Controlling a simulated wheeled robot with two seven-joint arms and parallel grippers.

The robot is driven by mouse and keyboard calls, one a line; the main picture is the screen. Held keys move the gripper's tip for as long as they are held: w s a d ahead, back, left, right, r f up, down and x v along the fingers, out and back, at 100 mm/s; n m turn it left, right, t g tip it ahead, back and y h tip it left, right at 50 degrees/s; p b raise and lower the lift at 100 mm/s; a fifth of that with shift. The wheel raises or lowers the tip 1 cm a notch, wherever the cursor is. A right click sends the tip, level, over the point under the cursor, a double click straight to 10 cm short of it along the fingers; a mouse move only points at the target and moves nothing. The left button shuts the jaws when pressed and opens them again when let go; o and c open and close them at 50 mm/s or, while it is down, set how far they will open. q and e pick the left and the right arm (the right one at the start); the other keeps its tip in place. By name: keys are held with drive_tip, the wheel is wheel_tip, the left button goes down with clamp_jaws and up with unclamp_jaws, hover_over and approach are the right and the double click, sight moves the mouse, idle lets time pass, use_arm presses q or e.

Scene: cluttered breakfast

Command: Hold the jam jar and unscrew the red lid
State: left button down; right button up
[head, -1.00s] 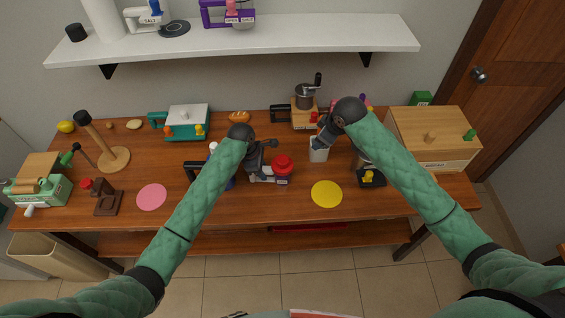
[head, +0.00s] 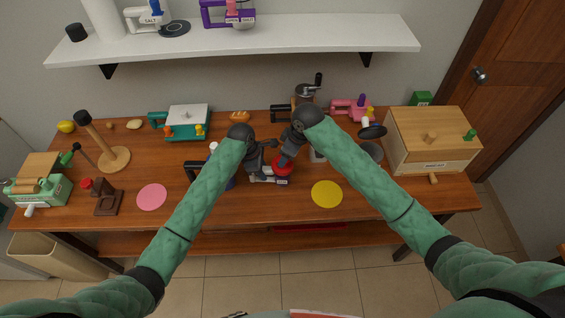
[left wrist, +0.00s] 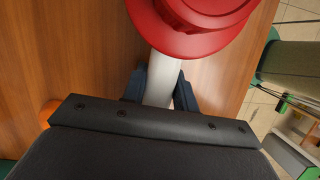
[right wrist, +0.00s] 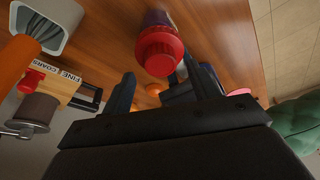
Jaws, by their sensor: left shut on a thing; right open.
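The jam jar, mostly hidden by my grippers, stands near the middle of the table, with its red lid (head: 282,167) on top. My left gripper (head: 264,172) is shut on a pale part of the jar (left wrist: 160,72), just below the red lid, which fills the top of the left wrist view (left wrist: 195,25). My right gripper (head: 285,162) is open and tilted down at the lid from above. In the right wrist view the lid (right wrist: 160,50) lies near the opening between the two spread fingertips (right wrist: 160,70); contact cannot be told.
A yellow disc (head: 327,194) lies to the right of the jar and a pink disc (head: 151,197) to the left. A grinder (head: 305,97) stands at the back and a wooden box (head: 435,150) at the right.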

drive_tip(key=shift+x, duration=1.95)
drive_tip(key=c, duration=1.1)
drive_tip(key=o, duration=1.1)
